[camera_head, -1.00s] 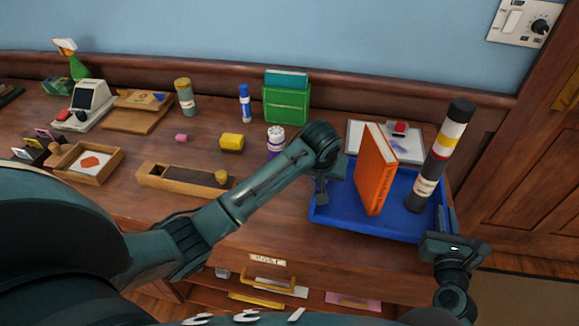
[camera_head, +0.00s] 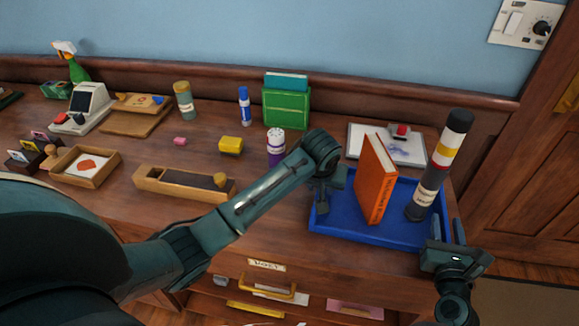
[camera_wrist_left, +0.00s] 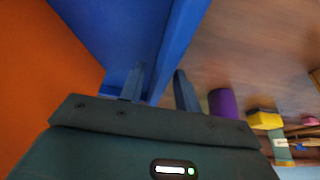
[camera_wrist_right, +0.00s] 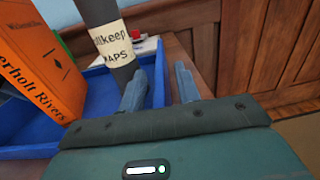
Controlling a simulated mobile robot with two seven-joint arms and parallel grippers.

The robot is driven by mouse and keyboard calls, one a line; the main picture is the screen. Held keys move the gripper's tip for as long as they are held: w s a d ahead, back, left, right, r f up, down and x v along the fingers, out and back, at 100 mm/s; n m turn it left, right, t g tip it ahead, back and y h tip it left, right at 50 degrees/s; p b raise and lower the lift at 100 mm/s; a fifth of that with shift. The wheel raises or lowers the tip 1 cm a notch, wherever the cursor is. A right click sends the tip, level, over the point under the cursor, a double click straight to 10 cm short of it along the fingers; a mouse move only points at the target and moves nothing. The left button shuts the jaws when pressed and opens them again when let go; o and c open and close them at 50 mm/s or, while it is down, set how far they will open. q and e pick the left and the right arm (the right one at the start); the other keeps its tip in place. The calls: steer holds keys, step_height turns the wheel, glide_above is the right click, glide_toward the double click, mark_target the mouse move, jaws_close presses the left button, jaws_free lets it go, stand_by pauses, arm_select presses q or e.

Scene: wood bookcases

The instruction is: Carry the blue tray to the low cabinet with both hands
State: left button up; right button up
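The blue tray (camera_head: 365,234) sits on the wooden cabinet top at the right. It holds an upright orange book (camera_head: 376,180) and an upright dark tube with a label (camera_head: 440,165). My left gripper (camera_head: 324,198) is at the tray's left wall. In the left wrist view its fingers (camera_wrist_left: 160,90) are apart, one on each side of the blue wall, with a gap beside it. My right gripper (camera_head: 450,236) is at the tray's right wall. In the right wrist view its fingers (camera_wrist_right: 160,88) are apart around the wall's edge.
A white pad with a red item (camera_head: 400,140) lies behind the tray. A purple-and-white cylinder (camera_head: 276,148) and a wooden box (camera_head: 185,183) stand to the left. A wooden door (camera_head: 535,190) is at the right. An open drawer (camera_head: 270,292) is below the top.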

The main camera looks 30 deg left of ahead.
arm_select(q)
steer(key=v, duration=1)
steer(key=shift+s+r, duration=0.1)
steer(key=shift+r, duration=0.2)
steer(key=shift+s+r, duration=0.15)
steer(key=shift+r, duration=0.3)
arm_select(e)
steer(key=shift+s, duration=0.15)
arm_select(q)
steer(key=shift+s, duration=0.1)
arm_select(e)
steer(key=s+d, duration=0.2)
steer(key=s, duration=0.9)
steer(key=shift+s+d, duration=0.15)
steer(key=shift+s, duration=0.1)
